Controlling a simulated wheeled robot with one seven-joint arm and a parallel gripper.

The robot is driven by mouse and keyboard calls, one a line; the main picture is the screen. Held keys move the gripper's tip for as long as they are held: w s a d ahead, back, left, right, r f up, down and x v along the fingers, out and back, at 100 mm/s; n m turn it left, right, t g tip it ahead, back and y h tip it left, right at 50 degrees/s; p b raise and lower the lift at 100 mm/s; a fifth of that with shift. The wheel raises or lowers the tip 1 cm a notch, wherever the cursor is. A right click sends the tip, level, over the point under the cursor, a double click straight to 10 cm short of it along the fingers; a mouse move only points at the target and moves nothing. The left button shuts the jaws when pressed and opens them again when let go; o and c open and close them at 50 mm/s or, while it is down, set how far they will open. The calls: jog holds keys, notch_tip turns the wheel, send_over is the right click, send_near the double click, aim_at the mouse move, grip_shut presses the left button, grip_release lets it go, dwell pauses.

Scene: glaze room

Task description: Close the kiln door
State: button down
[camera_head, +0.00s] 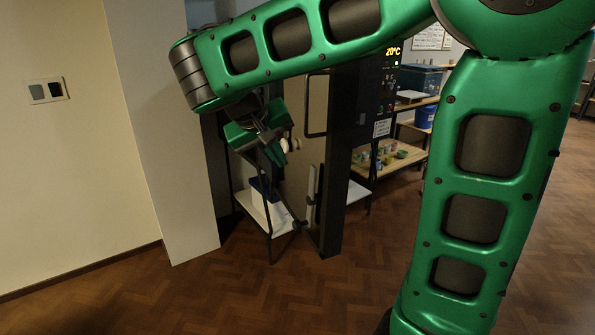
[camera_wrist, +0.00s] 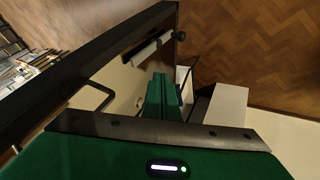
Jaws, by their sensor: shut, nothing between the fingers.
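The kiln (camera_head: 378,95) stands at the middle back in the head view, with a dark control panel and a lit 20°C display. Its door (camera_head: 303,170) is a tall pale panel with a dark edge, seen at a steep angle; it seems to stand open, but how far I cannot tell. A black bar handle (camera_head: 316,104) is on the pale face. In the wrist view the door (camera_wrist: 125,75) lies ahead and left of the fingers, with the handle (camera_wrist: 96,93) at left. My gripper (camera_head: 281,157) is shut and empty, left of the door's face; the wrist view shows its green fingers (camera_wrist: 161,85). Contact is unclear.
A low white shelf (camera_head: 262,210) on dark legs stands behind and below my gripper. A pale wall end (camera_head: 165,130) rises at left. Shelves with small pots (camera_head: 395,155) stand right of the kiln. The wooden floor (camera_head: 250,295) in front is clear.

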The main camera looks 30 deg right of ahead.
send_near(310, 181)
notch_tip(310, 181, down, 3)
jog(key=w+a, duration=0.2)
jog(key=shift+s+d+f, duration=0.1)
jog(key=shift+d, duration=0.95)
jog(key=shift+s+d+f, duration=0.1)
jog(key=shift+d, duration=0.9)
